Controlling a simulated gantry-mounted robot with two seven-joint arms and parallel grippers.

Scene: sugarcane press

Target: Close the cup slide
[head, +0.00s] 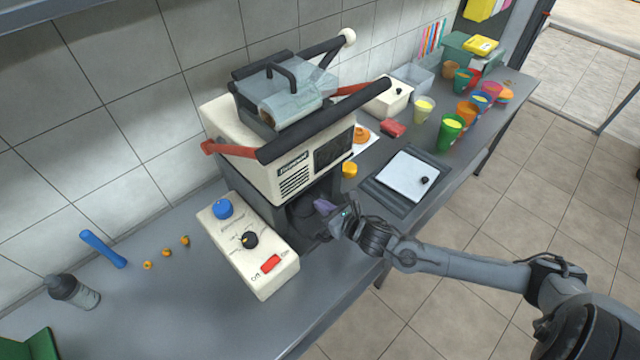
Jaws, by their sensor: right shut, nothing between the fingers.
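The sugarcane press (286,160) stands on the grey counter, a cream machine with a black bar and red arms at its front. Below its body is a dark recess (303,212) where the cup slide sits; my gripper and the shadow make its exact position hard to tell. A purple piece (324,206) shows at the recess, next to my fingers. My right gripper (338,216) is shut and empty, right at the front of the recess; I cannot tell whether it touches the slide. My left gripper is not in view.
A cream control box (240,246) with a blue button, black knob and red switch stands left of the recess. A white board on a dark tray (375,194) lies to the right. Several colored cups (450,133) stand further back.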

